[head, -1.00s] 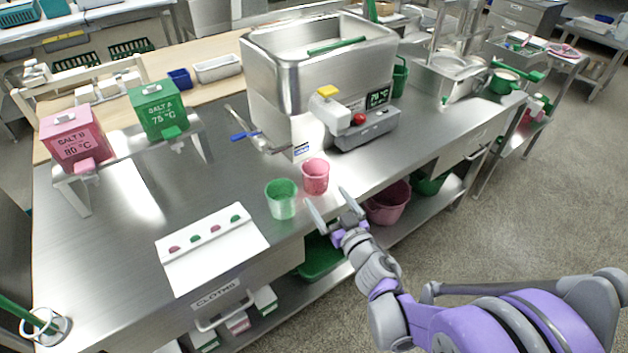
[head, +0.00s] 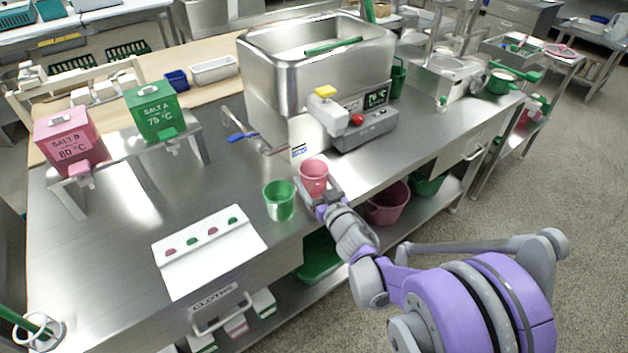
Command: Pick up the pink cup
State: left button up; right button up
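The pink cup (head: 313,173) stands upright on the steel worktop near its front edge, below the mill's spout. My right gripper (head: 316,182) comes from the front right. Its two fingers are spread, one at each side of the cup's lower front; whether they touch it I cannot tell. The fingers partly hide the lower part of the cup. A green cup (head: 279,201) stands close to the left of the pink cup and of my left-hand finger. My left gripper is not in view.
The steel mill (head: 316,75) with its control box (head: 364,127) stands behind the cups. A white card (head: 209,251) with pink and green marks lies at left front. Salt dispensers, pink (head: 68,139) and green (head: 155,110), stand farther left. The worktop between is clear.

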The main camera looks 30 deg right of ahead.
jog(key=c, duration=0.8)
jog(key=shift+r, duration=0.1)
jog(key=shift+r+p, duration=3.55)
jog(key=shift+r, duration=10.25)
